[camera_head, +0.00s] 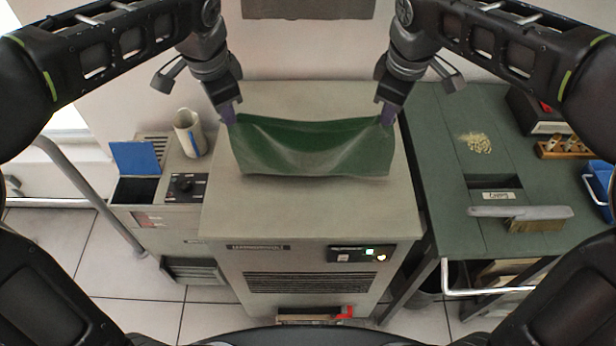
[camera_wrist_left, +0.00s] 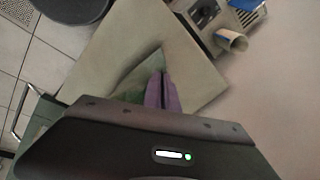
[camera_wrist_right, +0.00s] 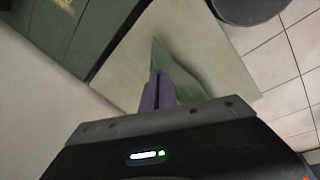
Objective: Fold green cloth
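The green cloth (camera_head: 312,150) is stretched between my two grippers over the beige cabinet top (camera_head: 310,208). Its far edge is raised at both corners and sags in the middle; its near edge hangs close to the top, and I cannot tell if it touches. My left gripper (camera_head: 229,116) is shut on the far left corner; its purple fingers are together with cloth beside them in the left wrist view (camera_wrist_left: 162,90). My right gripper (camera_head: 387,114) is shut on the far right corner; its purple fingers also show together in the right wrist view (camera_wrist_right: 158,90).
A beige cup (camera_head: 189,133) and a box with a blue lid (camera_head: 135,157) stand left of the cabinet. A green table (camera_head: 440,150) on the right holds a brush (camera_head: 535,220), a pile of yellowish bits (camera_head: 475,143) and a wooden rack (camera_head: 566,150). The cabinet's front top is clear.

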